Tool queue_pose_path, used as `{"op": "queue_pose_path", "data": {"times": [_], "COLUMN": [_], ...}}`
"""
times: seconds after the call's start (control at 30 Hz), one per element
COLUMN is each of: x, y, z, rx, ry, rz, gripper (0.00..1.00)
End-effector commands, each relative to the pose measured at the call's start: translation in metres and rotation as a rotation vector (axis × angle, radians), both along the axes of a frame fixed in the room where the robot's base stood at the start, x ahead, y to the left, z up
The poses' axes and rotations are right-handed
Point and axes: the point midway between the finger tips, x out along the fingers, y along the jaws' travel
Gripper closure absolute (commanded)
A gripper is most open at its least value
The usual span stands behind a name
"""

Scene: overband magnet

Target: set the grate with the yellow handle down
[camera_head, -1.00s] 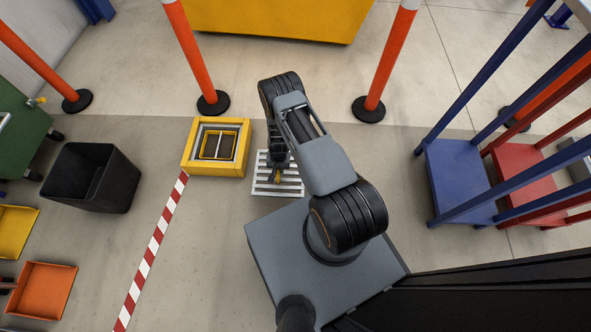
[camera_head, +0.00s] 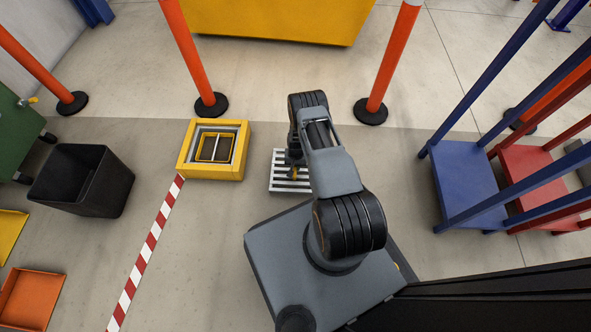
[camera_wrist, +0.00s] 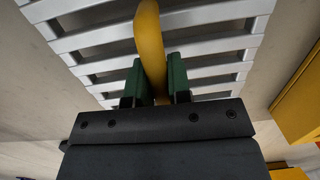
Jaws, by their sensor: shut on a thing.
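The grate (camera_head: 283,183) is a silver slatted panel with a yellow handle (camera_head: 294,172). In the head view it is right of the yellow-framed box, partly hidden by my arm. In the wrist view the grate (camera_wrist: 210,17) fills the upper part, and its yellow handle (camera_wrist: 149,35) stands between the green jaws. My gripper (camera_wrist: 161,80) is shut on the handle. The grate looks close to the floor, but I cannot tell whether it touches it.
The yellow-framed box (camera_head: 184,165) with an open top stands left of the grate. Orange posts (camera_head: 183,55) stand behind. A black bin (camera_head: 75,182) is at left, a blue stand (camera_head: 463,185) at right. Red-white tape (camera_head: 150,243) marks the floor.

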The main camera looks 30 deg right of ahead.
Motion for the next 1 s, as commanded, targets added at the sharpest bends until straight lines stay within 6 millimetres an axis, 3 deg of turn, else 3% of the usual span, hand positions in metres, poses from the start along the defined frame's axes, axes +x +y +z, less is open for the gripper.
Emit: {"op": "queue_pose_path", "data": {"times": [0.2,0.67,0.7,0.93,1.0], "x": [0.001,0.001,0.000,0.000,0.000], "y": [0.000,0.000,0.000,0.000,0.000], "z": [-0.029,-0.033,-0.032,-0.032,-0.032], "rx": [-0.001,-0.001,0.000,0.000,0.000], "ry": [-0.002,-0.003,-0.001,-0.001,-0.001], "rz": [0.001,0.001,0.000,0.001,0.001], "gripper": [1.00,1.00,0.78,0.56,0.56]}}
